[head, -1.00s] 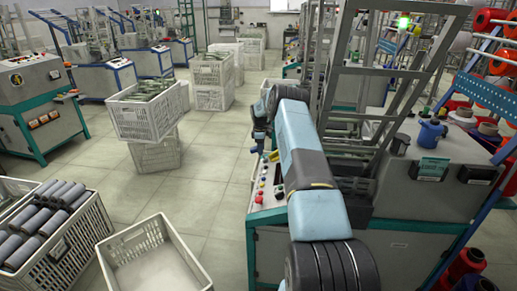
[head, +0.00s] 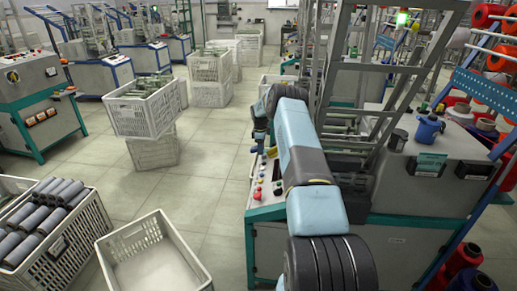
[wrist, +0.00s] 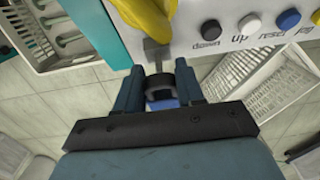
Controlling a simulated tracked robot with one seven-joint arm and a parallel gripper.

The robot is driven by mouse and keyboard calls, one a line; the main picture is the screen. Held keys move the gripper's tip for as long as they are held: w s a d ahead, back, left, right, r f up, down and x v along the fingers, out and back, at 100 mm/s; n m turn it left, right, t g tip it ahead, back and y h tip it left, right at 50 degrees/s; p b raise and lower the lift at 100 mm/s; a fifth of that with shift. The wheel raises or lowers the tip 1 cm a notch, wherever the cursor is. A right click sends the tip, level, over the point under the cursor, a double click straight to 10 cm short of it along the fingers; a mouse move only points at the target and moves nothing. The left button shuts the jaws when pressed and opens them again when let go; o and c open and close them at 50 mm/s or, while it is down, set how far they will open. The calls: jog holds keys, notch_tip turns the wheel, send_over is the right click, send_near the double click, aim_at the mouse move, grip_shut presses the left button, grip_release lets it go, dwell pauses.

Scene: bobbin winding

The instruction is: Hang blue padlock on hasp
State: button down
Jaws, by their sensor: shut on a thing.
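In the wrist view my gripper (wrist: 158,88) is shut on the blue padlock (wrist: 163,104). Only a small blue part of the padlock shows between the fingers, with a dark rounded piece beside it. A grey metal tab, which looks like the hasp (wrist: 157,54), is just beyond the fingertips, below a yellow part (wrist: 150,16) on the machine panel. I cannot tell whether the shackle touches or passes through the tab. In the head view my gripper (head: 258,142) is small, beside the machine's left side, and the padlock cannot be made out.
The panel's labelled buttons (wrist: 248,25) are close to the right of the tab in the wrist view. The winding machine (head: 400,190) fills the right of the head view. An empty white crate (head: 150,260) and a crate of grey bobbins (head: 75,250) stand on the floor left.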

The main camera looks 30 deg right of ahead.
aim_at(265, 155)
jog(key=shift+s+d+f, duration=0.15)
jog(key=shift+d+f, duration=0.05)
jog(key=shift+f, duration=0.35)
jog(key=shift+s+d+f, duration=0.1)
jog(key=shift+d+f, duration=0.15)
jog(key=shift+f, duration=0.25)
jog(key=shift+s+d+f, duration=0.15)
jog(key=shift+d+f, duration=0.05)
jog(key=shift+f, duration=0.35)
dwell(0.3)
jog(key=shift+s+d+f, duration=0.15)
jog(key=shift+s+f, duration=0.3)
jog(key=shift+f, duration=0.1)
dwell(0.9)
jog(key=shift+w+a+f, duration=0.1)
jog(key=shift+w+a, duration=0.2)
jog(key=shift+a, duration=0.25)
dwell(0.4)
jog(key=c, duration=0.6)
grip_release()
jog(key=shift+w+d+r, duration=0.1)
jog(key=shift+r, duration=0.5)
jog(key=r, duration=1.3)
jog(key=shift+w+a+r, duration=0.25)
jog(key=shift+w, duration=0.15)
